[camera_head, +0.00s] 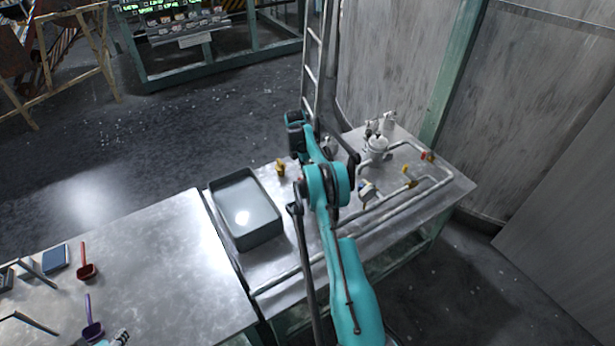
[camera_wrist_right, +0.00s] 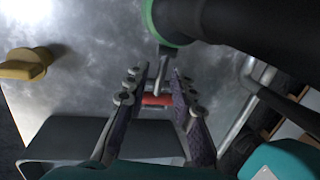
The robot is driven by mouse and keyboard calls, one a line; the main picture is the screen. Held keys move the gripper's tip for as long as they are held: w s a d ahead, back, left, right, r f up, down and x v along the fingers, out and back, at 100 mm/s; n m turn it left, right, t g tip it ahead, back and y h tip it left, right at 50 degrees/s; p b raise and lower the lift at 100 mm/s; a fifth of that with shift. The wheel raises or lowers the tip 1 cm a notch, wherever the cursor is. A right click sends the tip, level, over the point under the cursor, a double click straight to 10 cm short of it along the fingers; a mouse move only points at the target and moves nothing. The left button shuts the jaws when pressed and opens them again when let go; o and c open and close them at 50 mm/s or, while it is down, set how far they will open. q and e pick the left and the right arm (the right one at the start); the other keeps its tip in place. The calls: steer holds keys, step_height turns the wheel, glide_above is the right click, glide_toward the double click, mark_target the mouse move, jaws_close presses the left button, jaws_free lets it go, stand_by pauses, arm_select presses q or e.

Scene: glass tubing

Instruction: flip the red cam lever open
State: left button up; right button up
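The red cam lever (camera_wrist_right: 157,100) shows in the right wrist view as a short red bar on a metal stem, below a dark cylinder with a green ring (camera_wrist_right: 172,28). My right gripper (camera_wrist_right: 158,84) is open, its two fingers on either side of the red bar. I cannot tell whether they touch it. In the head view my right arm reaches over the bench and hides the lever. A small grey piece at the bottom edge of the head view may be part of my left gripper (camera_head: 120,338); its fingers cannot be made out.
A grey tray (camera_head: 272,231) stands on the metal bench, left of my right arm. A yellow fitting (camera_head: 280,167) stands behind it. Pipes with a yellow-handled valve (camera_head: 408,172) run along the right. A red scoop (camera_head: 85,269) and a purple scoop (camera_head: 92,330) lie at left.

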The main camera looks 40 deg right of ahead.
steer(key=v, duration=1.2)
steer(key=shift+r, duration=0.1)
stand_by(0.4)
steer(key=a+r+m+t, duration=0.2)
steer(key=a+r+m, duration=0.2)
steer(key=a+r, duration=0.65)
steer(key=s+a+r+m+t, duration=0.3)
steer(key=s+a+r+m, duration=0.1)
steer(key=s+a+r, duration=0.4)
steer(key=s+a+f+m+t, duration=0.2)
steer(key=s+a+f+m, duration=0.1)
steer(key=s+a, duration=0.5)
steer(key=s+a+f+m+t, duration=0.2)
steer(key=s+a+m, duration=0.3)
steer(key=s, duration=1)
steer(key=a+f, duration=0.1)
steer(key=a, duration=0.2)
steer(key=shift+s+f+m+t+y, duration=0.3)
steer(key=shift+s+f+m, duration=0.05)
steer(key=shift+m, duration=0.05)
